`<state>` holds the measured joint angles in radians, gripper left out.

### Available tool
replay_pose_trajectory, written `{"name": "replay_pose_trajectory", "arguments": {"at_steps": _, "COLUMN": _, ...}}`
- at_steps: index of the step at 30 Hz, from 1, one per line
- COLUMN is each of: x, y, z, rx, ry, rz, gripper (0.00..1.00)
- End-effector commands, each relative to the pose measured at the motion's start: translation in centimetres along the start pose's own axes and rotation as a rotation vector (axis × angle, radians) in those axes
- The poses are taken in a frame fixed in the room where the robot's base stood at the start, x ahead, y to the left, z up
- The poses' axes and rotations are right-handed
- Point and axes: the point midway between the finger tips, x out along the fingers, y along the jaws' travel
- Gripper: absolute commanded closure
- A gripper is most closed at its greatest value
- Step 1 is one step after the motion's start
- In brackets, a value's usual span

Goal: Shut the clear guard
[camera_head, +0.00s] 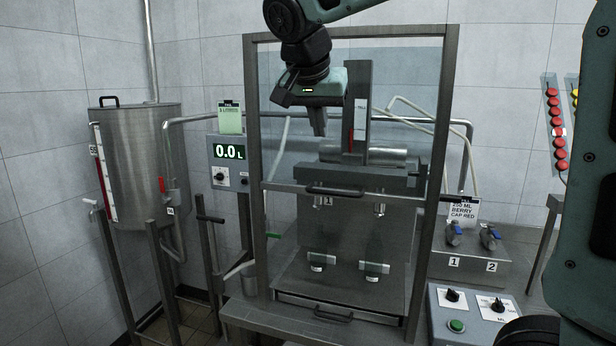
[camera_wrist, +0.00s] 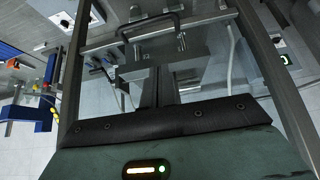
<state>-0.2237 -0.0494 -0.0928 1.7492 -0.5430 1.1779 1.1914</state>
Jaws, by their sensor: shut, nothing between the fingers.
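The clear guard (camera_head: 300,165) is a see-through pane in a tall metal frame on the filling machine. Its lower rail has a dark handle (camera_head: 335,191), about halfway up the frame. Below the rail the front is open, showing two nozzles and two small stands. My gripper (camera_head: 319,133) points down, shut and empty, over the upper part of the pane. In the head view it is above and slightly left of the handle, apart from it. In the wrist view the handle (camera_wrist: 148,26) shows near the top; I cannot clearly make out my fingertips there.
The metal frame's left post (camera_head: 255,150) and right post (camera_head: 437,150) flank the guard. A steel tank (camera_head: 140,160) and a 0.0 L display (camera_head: 229,152) stand left. A valve box (camera_head: 468,265) and a control panel (camera_head: 475,315) stand right. A drawer (camera_head: 335,308) sits below.

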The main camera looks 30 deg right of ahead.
Motion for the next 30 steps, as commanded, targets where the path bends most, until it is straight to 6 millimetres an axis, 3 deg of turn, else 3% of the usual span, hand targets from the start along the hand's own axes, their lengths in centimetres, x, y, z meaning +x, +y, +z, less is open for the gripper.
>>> {"name": "replay_pose_trajectory", "arguments": {"at_steps": 15, "x": 9.5, "y": 0.0, "z": 0.6, "rx": -0.009, "ry": -0.006, "rz": 0.003, "gripper": 1.0}}
{"name": "replay_pose_trajectory", "arguments": {"at_steps": 21, "x": 11.3, "y": -0.1, "z": 2.5, "rx": -0.008, "ry": -0.004, "rz": 0.0, "gripper": 1.0}}
{"name": "replay_pose_trajectory", "arguments": {"at_steps": 30, "x": 11.9, "y": -0.1, "z": 3.1, "rx": -0.005, "ry": -0.003, "rz": -0.003, "gripper": 1.0}}
